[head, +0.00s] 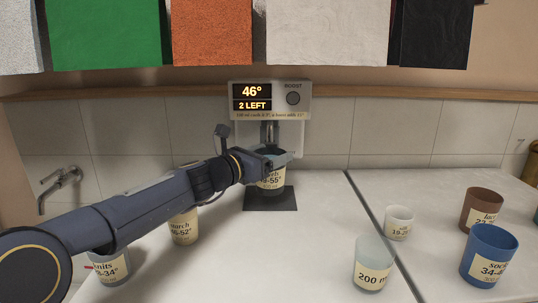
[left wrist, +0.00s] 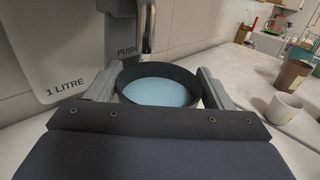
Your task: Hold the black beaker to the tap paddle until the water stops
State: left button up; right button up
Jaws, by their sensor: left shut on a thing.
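The black beaker (head: 270,182) is upright under the dispenser (head: 270,100), above or on a dark pad (head: 270,202); I cannot tell if it touches the pad. My left gripper (head: 277,160) is shut on it, with a finger on each side of the beaker (left wrist: 158,71) in the left wrist view. Pale blue water (left wrist: 160,93) shows inside below the rim. The metal tap (left wrist: 147,28) is at the beaker's far rim, beside a panel marked PUSH. I cannot make out a running stream. The display reads 46° and 2 LEFT. My right gripper is not in view.
A cream cup (head: 184,228) and a pale cup (head: 110,268) stand near my left arm. A 200 ml beaker (head: 373,264), a small white cup (head: 398,222), a brown cup (head: 481,210) and a blue cup (head: 488,255) stand at right. A wall tap (head: 60,185) is at left.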

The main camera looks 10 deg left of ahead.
pick_arm(q)
jog(key=shift+s+d+r+b, duration=0.15)
jog(key=shift+s+b, duration=0.15)
jog(key=shift+s, duration=0.5)
jog(key=shift+s+d+f+b, duration=0.1)
jog(key=shift+s+d+b, duration=0.15)
jog(key=shift+s, duration=0.5)
jog(key=shift+s+d+r+b, duration=0.1)
jog(key=shift+s+b, duration=0.25)
jog(key=shift+s, duration=0.45)
jog(key=shift+s, duration=0.1)
jog(key=s+d+b, duration=0.2)
jog(key=s, duration=0.7)
jog(key=shift+s, duration=0.3)
